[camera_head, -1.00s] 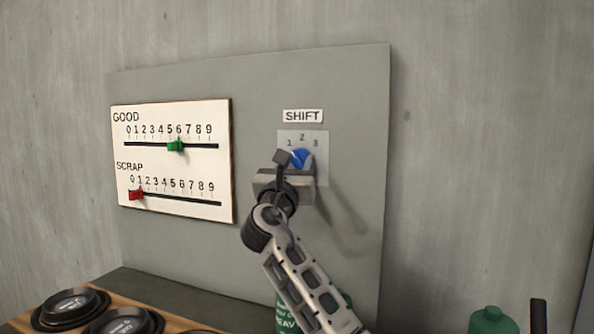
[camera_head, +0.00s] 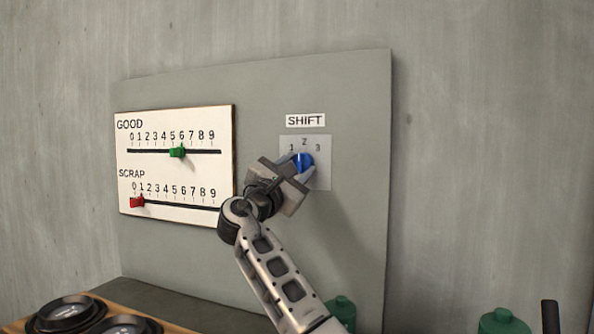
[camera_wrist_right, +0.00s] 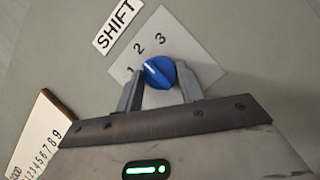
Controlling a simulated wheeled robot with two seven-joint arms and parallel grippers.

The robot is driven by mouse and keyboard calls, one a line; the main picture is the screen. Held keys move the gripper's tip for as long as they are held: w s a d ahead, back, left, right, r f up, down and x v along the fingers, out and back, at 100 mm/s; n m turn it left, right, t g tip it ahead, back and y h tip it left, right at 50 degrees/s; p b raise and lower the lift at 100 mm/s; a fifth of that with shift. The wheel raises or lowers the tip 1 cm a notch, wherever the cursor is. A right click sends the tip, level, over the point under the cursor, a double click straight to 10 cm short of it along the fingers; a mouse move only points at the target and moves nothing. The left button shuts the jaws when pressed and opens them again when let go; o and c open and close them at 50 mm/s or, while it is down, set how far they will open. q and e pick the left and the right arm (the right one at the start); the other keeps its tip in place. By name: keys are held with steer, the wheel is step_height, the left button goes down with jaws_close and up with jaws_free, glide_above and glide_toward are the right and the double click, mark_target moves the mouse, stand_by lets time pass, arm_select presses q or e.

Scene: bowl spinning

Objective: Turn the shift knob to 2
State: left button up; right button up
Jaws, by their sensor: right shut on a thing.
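The blue shift knob (camera_head: 306,162) sits on a pale plate (camera_head: 320,178) marked 1, 2 and 3, below the SHIFT label (camera_head: 305,120). My right gripper (camera_head: 299,166) comes from the lower left and is shut on the knob. In the right wrist view the knob (camera_wrist_right: 160,72) lies between the two fingertips (camera_wrist_right: 162,88). Its white mark points up-left, seemingly between 1 and 2; the exact angle is hard to tell. My left gripper is not in view.
A white slider board (camera_head: 228,150) with a green slider (camera_head: 177,152) at about 6 and a red slider (camera_head: 137,202) near 0 is left of the knob. Dark round gauges (camera_head: 66,308) and green bottles (camera_head: 503,321) stand below. The panel right of the knob is clear.

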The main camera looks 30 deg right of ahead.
steer(key=shift+f, duration=0.1)
stand_by(0.3)
steer(key=o, duration=1)
steer(key=b+v, duration=0.3)
steer(key=v, duration=1.3)
steer(key=shift+a, duration=0.1)
